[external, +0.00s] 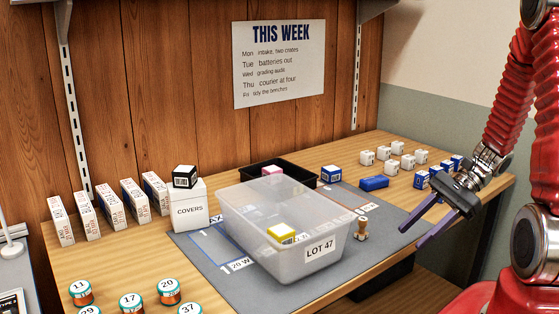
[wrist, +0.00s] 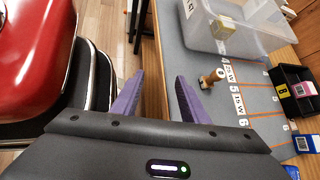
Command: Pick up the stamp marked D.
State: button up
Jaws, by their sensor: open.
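A small wooden stamp (external: 362,228) stands upright on the grey mat, just right of the clear bin marked LOT 47. No other stamp is visible. My gripper (external: 411,236) is open and empty, with its purple fingers to the right of the stamp in the external view.
The clear bin (external: 314,262) holds a yellow box (external: 281,233). A black tray (external: 240,174) with a pink item stands behind it. A blue block (external: 374,183) and several small white boxes (external: 393,168) lie at the right back. Orange jars (external: 169,291) stand at front left.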

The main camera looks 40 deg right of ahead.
aim_at(366, 219)
jog(key=w+m+t, duration=0.1)
jog(key=w+d+m+t, duration=0.1)
jog(key=w+m, duration=0.1)
jog(key=w+m+t, duration=0.1)
jog(key=shift+w+d+f+m+t+y, duration=0.25)
jog(key=shift+w+d+m+t+y, duration=0.05)
jog(key=shift+d+y, duration=0.1)
jog(key=w+r+m+t, duration=0.1)
jog(key=w+d+r+m, duration=0.1)
jog(key=w, duration=0.1)
jog(key=shift+d+t, duration=0.15)
jog(key=shift+t, duration=0.25)
jog(key=shift+w+r, duration=0.15)
jog(key=shift+r, duration=0.05)
jog(key=shift+x, duration=4.3)
jog(key=shift+x, duration=2.65)
jog(key=shift+f, duration=0.1)
